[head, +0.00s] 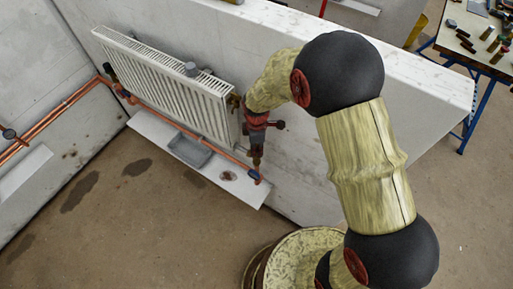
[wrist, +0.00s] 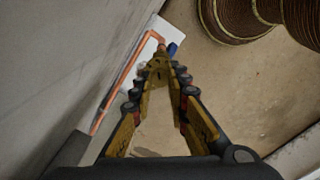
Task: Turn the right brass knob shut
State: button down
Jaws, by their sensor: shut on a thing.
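The white radiator (head: 165,85) hangs on the wall, with a copper pipe (head: 185,130) running below it. My gripper (head: 257,163) points down at the radiator's right end, over the pipe's right end. In the wrist view its two yellow fingers (wrist: 160,68) meet at their tips, shut on the right brass knob. The knob is mostly hidden by the fingertips, so its turn position cannot be told. Just beyond the tips, a copper pipe (wrist: 124,75) and a small blue part (wrist: 173,48) show.
A grey tray (head: 188,151) lies on a white board (head: 160,132) under the radiator. A low wall (head: 300,160) stands behind my gripper. A workbench (head: 478,45) with tools is at the upper right. The floor (head: 130,225) in front is mostly clear, with dark stains.

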jog(key=shift+m, duration=0.3)
jog(key=m+p, duration=0.1)
jog(key=m, duration=1.2)
jog(key=shift+m+p, duration=0.3)
jog(key=shift+p, duration=0.1)
jog(key=m, duration=1.2)
jog(key=shift+m, duration=0.3)
jog(key=shift+w, duration=0.1)
jog(key=c, duration=1.7)
grip_release()
